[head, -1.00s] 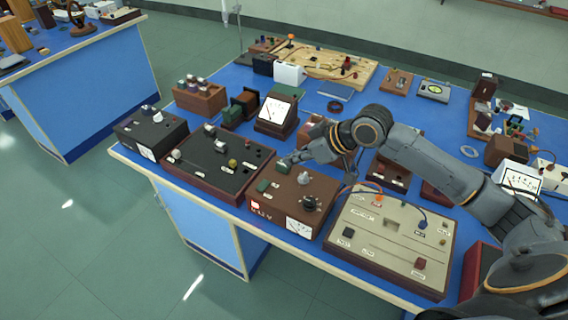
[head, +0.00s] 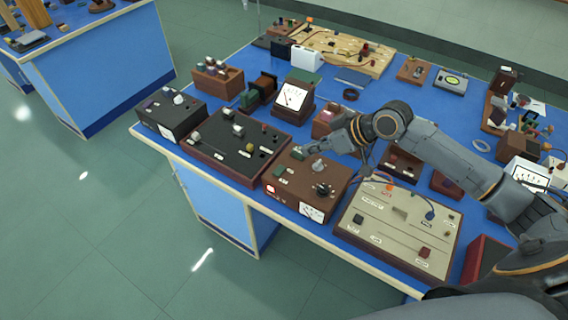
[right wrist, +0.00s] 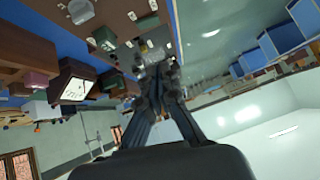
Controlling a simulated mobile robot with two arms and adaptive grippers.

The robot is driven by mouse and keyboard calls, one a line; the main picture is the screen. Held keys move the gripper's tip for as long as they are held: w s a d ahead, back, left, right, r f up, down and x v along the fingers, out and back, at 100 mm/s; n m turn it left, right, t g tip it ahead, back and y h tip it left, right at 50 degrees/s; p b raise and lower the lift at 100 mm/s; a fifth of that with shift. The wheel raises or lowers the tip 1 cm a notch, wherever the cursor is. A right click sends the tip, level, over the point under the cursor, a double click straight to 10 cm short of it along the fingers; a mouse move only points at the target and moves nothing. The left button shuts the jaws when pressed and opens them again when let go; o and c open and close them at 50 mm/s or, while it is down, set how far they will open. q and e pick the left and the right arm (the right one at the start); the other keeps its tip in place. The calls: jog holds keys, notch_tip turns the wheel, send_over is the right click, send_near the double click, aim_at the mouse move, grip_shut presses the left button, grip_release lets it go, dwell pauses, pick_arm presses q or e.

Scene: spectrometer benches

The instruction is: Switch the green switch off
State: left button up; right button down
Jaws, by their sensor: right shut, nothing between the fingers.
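A brown instrument box (head: 332,187) stands near the front edge of the blue bench, with a grey knob, a black knob and a white meter face. Two green parts are on its top: a green switch (head: 299,153) at the back and another green block (head: 278,173) nearer the front left corner. My right gripper (head: 312,146) is shut and empty, its tips close to the back green switch; I cannot tell whether they touch. In the right wrist view the shut fingers (right wrist: 158,74) show with a green block (right wrist: 104,38) ahead to their left. My left gripper is out of view.
A black-topped box (head: 232,145) stands left of the brown box and a beige panel (head: 385,235) with cables stands to its right. A white-faced meter (head: 293,97) is behind. Other instruments crowd the bench; the floor in front is clear.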

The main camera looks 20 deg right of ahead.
jog(key=shift+d+f, duration=0.1)
jog(key=p, duration=0.3)
send_over(275, 171)
jog(key=s+d, duration=0.1)
jog(key=d, duration=0.1)
jog(key=f, duration=0.6)
jog(key=shift+s+d+f, duration=0.1)
jog(key=shift+s+f, duration=0.1)
jog(key=shift+f, duration=0.2)
jog(key=shift+s+f+p, duration=0.15)
jog(key=shift+f+p, duration=0.2)
jog(key=shift+f, duration=0.65)
jog(key=shift+s+f+p, duration=0.15)
jog(key=shift+f+p, duration=0.15)
jog(key=shift+f, duration=0.7)
